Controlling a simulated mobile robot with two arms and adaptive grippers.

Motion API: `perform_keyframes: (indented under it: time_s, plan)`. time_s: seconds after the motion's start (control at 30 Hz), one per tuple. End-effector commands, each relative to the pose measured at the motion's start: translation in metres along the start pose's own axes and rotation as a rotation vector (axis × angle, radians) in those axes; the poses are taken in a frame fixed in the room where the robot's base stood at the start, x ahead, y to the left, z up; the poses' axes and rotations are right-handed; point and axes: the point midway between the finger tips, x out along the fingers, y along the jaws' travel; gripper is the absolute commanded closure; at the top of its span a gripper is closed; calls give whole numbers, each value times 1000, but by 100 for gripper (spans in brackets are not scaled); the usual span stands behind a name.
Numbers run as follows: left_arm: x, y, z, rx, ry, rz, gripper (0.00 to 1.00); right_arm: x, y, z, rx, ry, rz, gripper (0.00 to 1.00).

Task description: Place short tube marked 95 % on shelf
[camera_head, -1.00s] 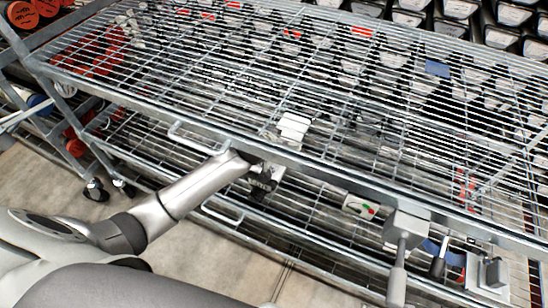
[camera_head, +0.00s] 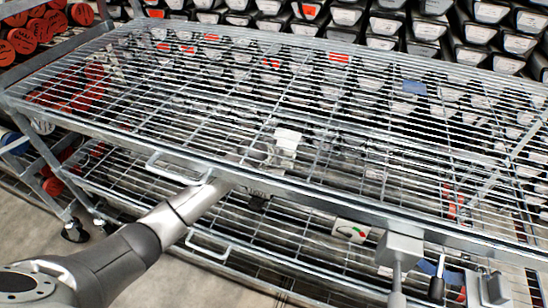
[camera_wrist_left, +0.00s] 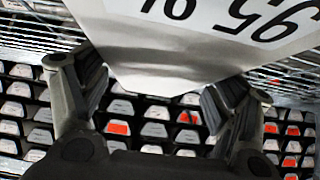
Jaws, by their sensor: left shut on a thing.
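The short tube is a pale, white-labelled piece with an upside-down "95 %" marking (camera_wrist_left: 215,50) in the left wrist view. My left gripper (camera_wrist_left: 155,90) has a finger on each side of it and is shut on it. In the head view my left arm reaches in from the left to the front rail of the wire shelf (camera_head: 120,125). The left gripper (camera_head: 262,160) is partly hidden behind the rail and wires. The white end of the tube (camera_head: 287,138) shows near it among the wires. My right gripper is not in view.
Rows of dark core liners with white and red labels (camera_head: 430,28) stand behind the rack. Red-capped tubes (camera_head: 30,35) are at the far left. A small white box (camera_head: 349,231) and grey fixtures (camera_head: 400,248) are at the front right.

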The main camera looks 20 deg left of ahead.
Motion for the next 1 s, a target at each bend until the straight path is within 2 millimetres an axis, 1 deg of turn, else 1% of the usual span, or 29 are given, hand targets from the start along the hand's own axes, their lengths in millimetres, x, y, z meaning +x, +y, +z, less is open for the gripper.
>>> perform_keyframes:
  time_s: [0.03,0.43,0.47,0.5,0.6,1.0]
  plan:
    - [0,0,-4,0,13,2,87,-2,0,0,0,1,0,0]
    - [1,0,-3,-1,14,2,87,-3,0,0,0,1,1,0]
    - [3,0,2,0,5,0,17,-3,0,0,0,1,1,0]
    - [3,0,2,0,5,0,12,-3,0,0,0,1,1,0]
    - [3,0,2,0,5,0,0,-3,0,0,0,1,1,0]
    - [1,0,0,0,6,0,0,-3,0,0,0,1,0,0]
